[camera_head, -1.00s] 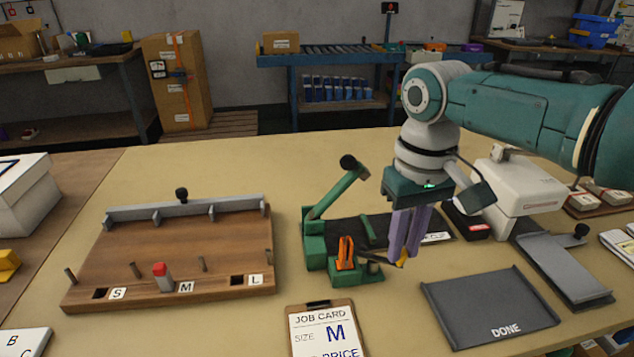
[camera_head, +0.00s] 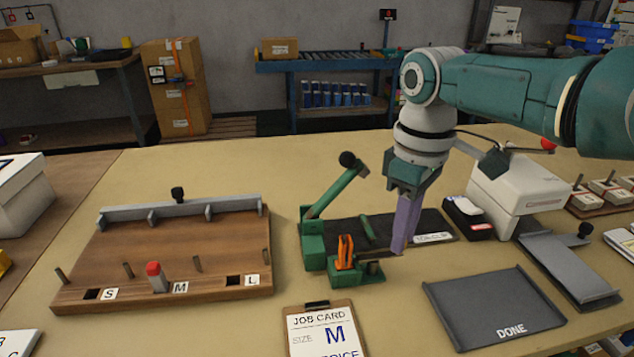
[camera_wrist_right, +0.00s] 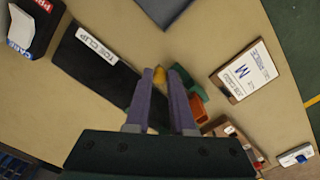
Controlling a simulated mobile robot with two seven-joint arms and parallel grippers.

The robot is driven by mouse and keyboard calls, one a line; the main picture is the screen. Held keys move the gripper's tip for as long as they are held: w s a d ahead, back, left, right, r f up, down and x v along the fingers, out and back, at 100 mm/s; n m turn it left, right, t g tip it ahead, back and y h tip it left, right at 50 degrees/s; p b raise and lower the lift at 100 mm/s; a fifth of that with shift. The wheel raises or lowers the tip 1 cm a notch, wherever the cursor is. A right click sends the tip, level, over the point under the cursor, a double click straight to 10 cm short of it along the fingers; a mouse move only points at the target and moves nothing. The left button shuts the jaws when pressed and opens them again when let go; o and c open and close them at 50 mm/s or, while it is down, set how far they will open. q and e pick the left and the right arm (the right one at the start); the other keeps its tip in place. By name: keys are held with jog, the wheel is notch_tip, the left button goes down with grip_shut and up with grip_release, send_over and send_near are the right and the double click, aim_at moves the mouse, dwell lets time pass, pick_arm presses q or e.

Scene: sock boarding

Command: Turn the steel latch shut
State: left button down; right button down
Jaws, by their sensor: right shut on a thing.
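The green clip press (camera_head: 314,236) stands mid-table with its black-knobbed lever (camera_head: 336,188) raised at a slant. An orange clip (camera_head: 345,252) stands upright on its front block. A thin bar (camera_head: 384,257), apparently the steel latch, reaches right from this block to my right fingertips. My right gripper (camera_head: 398,250) points down there, its purple fingers closed about a small yellow piece. The yellow piece (camera_wrist_right: 159,76) shows between the fingertips in the right wrist view, beside the green block and the orange clip (camera_wrist_right: 197,108). The fingers hide the bar's end in the head view. My left gripper is not in view.
A black mat labelled TOE CLIP (camera_head: 433,228) lies behind my fingers. A grey DONE tray (camera_head: 462,318) is at front right, and a job card (camera_head: 325,335) at front centre. A wooden sizing board (camera_head: 185,246) fills the left. A white machine (camera_head: 515,190) stands right.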

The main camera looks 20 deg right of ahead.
dwell(0.3)
jog(key=c, duration=0.8)
grip_release()
jog(key=shift+o, duration=0.2)
notch_tip(320, 180, up, 10)
jog(key=p, duration=0.3)
jog(key=shift+p, duration=0.3)
